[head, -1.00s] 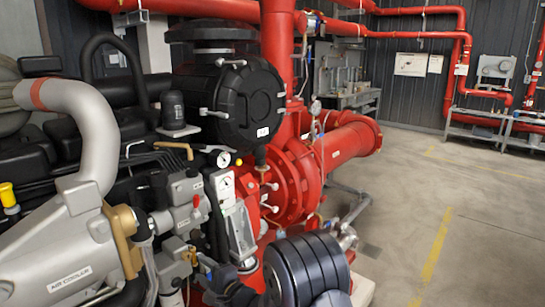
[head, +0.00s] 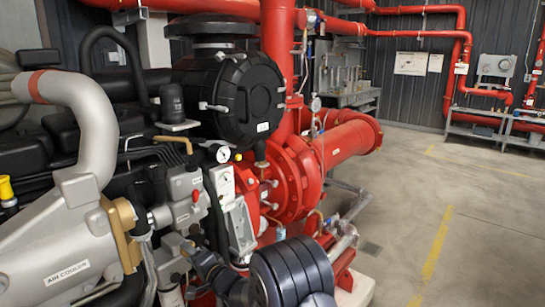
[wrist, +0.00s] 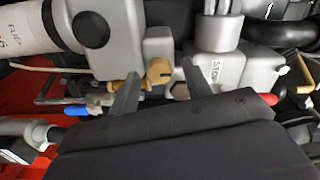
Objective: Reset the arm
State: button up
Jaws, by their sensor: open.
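My gripper (wrist: 153,88) shows in the wrist view with its two dark fingers apart and nothing held between them. A brass fitting (wrist: 160,70) lies in line with the gap. I cannot tell whether the fingers touch anything. In the head view my dark arm reaches from the bottom middle toward the left, low in front of the engine (head: 75,220). The gripper itself cannot be made out clearly there.
A blue-handled valve (wrist: 82,111) and a red part (wrist: 262,99) lie close by the fingers. The red pump (head: 295,180) and its pipes stand behind the arm. Open concrete floor (head: 480,230) lies to the right.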

jog(key=shift+n+b, duration=4.85)
jog(key=shift+n, duration=2.55)
